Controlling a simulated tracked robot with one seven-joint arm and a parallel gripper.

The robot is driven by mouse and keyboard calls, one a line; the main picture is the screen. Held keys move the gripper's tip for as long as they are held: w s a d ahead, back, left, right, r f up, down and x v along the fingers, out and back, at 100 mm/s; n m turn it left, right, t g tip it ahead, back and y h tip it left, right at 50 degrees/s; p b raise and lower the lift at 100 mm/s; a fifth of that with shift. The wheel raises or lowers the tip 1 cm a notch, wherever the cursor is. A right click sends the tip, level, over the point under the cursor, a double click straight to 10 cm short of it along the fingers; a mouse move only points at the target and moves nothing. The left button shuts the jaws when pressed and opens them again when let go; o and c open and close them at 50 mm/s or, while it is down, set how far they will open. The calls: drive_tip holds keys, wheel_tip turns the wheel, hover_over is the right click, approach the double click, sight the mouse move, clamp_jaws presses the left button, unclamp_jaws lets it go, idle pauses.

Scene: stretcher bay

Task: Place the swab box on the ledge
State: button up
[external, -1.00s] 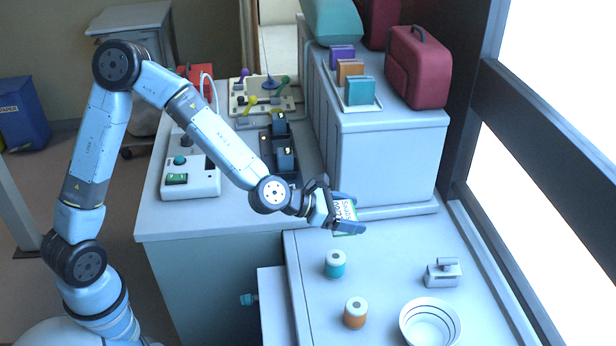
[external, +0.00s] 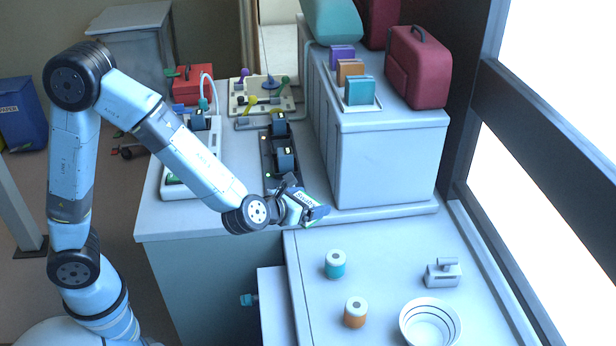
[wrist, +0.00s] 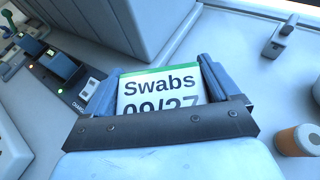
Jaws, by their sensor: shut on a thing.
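The swab box, white with a green edge and the label "Swabs 09/27", is between the fingers of my gripper (external: 314,212). The box (external: 305,201) is small and partly covered in the external view. In the wrist view the box (wrist: 160,92) shows its label, with a blue finger on each side and its lower part hidden behind the gripper's dark bar. My gripper is shut on it, in front of the white cabinet's left corner. A low pale ledge (external: 395,211) runs along the foot of the cabinet, right of my gripper.
The lower counter holds a teal-banded jar (external: 335,265), an orange-banded jar (external: 355,313), a white bowl (external: 430,325) and a grey clamp-like device (external: 442,273). A charger rack (external: 268,165) stands behind my gripper. The white cabinet (external: 385,160) rises beside it. The counter between ledge and jars is clear.

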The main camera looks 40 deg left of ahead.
drive_tip(key=s+a+r+n+g+y, duration=0.25)
drive_tip(key=s+a+n+y, duration=0.3)
drive_tip(key=a, duration=0.55)
drive_tip(key=s+a+r+n+g+y, duration=0.1)
drive_tip(key=s+a+n+g+y, duration=0.3)
drive_tip(key=s+a, duration=0.5)
drive_tip(key=s+a+r+n+g+y, duration=0.2)
drive_tip(key=s+a+n+y, duration=0.3)
drive_tip(key=a, duration=0.9)
drive_tip(key=shift+n, duration=0.45)
drive_tip(key=w+f, duration=0.4)
drive_tip(key=w+d+f, duration=0.1)
drive_tip(key=w+f, duration=0.4)
drive_tip(key=w+d+f, duration=0.1)
drive_tip(key=w+f, duration=0.3)
drive_tip(key=w, duration=0.1)
drive_tip(key=shift+f, duration=0.35)
drive_tip(key=shift+w+d+f, duration=0.15)
drive_tip(key=shift+w+f, duration=0.35)
drive_tip(key=shift+f, duration=0.2)
drive_tip(key=shift+w+f+t, duration=0.1)
drive_tip(key=shift+f+t, duration=0.15)
drive_tip(key=shift+f, duration=1.4)
drive_tip(key=shift+f, duration=0.1)
